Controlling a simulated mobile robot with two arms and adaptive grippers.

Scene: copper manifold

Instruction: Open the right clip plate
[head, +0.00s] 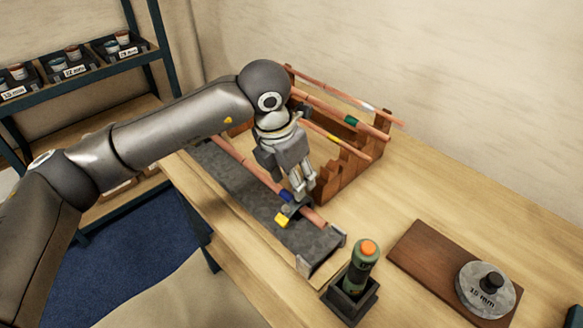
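A grey trough-like fixture (317,247) lies along the front of the bench, with a copper pipe (233,154) running along it. Near its right end a dark clip plate (291,209) with a yellow tab (282,220) sits at the pipe. My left gripper (302,194) points down right at this clip, and its fingertips overlap the clip and pipe in the picture. Its fingers look close together; I cannot tell whether they touch the plate or grip anything. My arm hides the far left part of the fixture and any clip there. My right gripper is not in view.
A wooden rack (345,178) with several copper pipes stands behind the gripper. A green bottle with an orange cap (361,266) stands in a dark holder (349,304) by the fixture's right end. A brown board (430,258) bears a 15 mm disc (487,288). Shelves (86,64) hold labelled bins.

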